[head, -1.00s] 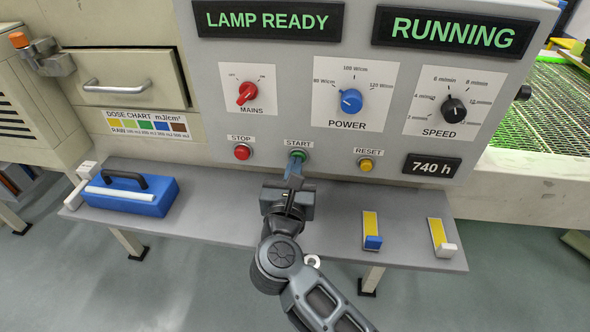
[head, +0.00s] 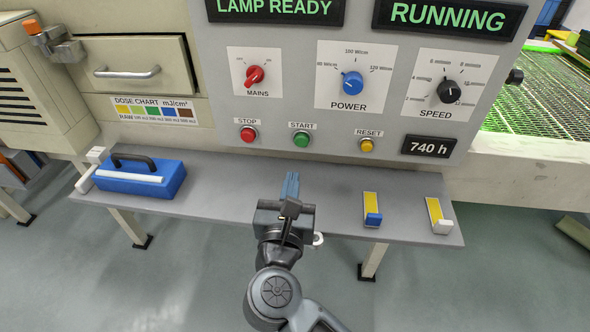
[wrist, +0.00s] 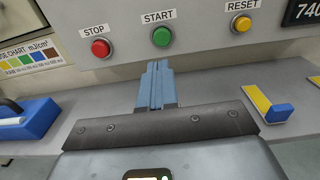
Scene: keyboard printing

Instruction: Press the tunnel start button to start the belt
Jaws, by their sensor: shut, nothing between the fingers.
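The green START button (head: 301,139) sits on the grey control panel (head: 220,80) between the red STOP button (head: 248,134) and the yellow RESET button (head: 367,145). In the wrist view the START button (wrist: 161,37) is just beyond my fingertips. My gripper (head: 290,180) is shut and empty, with its blue fingers together. It is over the grey shelf, below and apart from the START button. The right display (head: 449,16) reads RUNNING, and the left display (head: 274,9) reads LAMP READY.
A blue case (head: 140,180) with a black handle lies at the shelf's left. Two yellow strips with a blue end (head: 371,208) and a white end (head: 438,215) lie at the right. The MAINS, POWER and SPEED knobs are higher up. A green-lit mesh belt (head: 535,97) is at the right.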

